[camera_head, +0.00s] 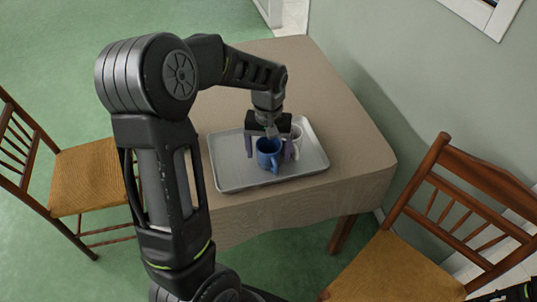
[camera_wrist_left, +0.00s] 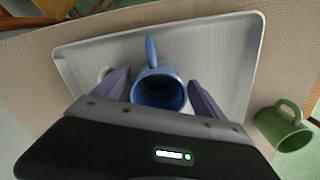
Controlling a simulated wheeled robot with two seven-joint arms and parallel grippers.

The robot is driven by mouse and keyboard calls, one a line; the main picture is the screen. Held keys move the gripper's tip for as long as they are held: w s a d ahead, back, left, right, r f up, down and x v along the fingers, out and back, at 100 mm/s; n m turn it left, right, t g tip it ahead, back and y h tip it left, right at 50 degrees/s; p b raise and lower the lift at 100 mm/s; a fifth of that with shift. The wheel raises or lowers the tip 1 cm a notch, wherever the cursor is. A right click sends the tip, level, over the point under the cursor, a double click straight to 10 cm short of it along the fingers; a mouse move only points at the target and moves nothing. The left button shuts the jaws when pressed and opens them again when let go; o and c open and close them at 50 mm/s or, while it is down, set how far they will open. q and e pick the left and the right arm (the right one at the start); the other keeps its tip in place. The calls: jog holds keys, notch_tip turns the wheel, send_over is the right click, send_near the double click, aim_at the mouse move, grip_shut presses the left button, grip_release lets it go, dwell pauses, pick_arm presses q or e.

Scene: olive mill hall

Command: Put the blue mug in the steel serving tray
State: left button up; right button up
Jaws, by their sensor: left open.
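The blue mug (camera_head: 265,158) stands upright inside the steel serving tray (camera_head: 232,180), and it also shows in the left wrist view (camera_wrist_left: 158,92) with its handle pointing away toward the top. In the head view it appears to rest on the tray's floor. My left gripper (camera_head: 269,152) is open above the tray, with one finger on each side of the mug. In the left wrist view gaps show between the mug and both fingers. Part of the tray is hidden by the gripper in that view.
A white mug (camera_head: 296,137) stands in the tray beside the right finger. A green mug (camera_wrist_left: 284,126) is on the table outside the tray. The tablecloth (camera_head: 345,150) is bare right of the tray. Wooden chairs stand left (camera_head: 95,175) and right (camera_head: 395,268); a wall borders the table.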

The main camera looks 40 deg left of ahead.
pick_arm(q)
notch_tip(320, 180, up, 10)
dwell(0.3)
dwell(0.6)
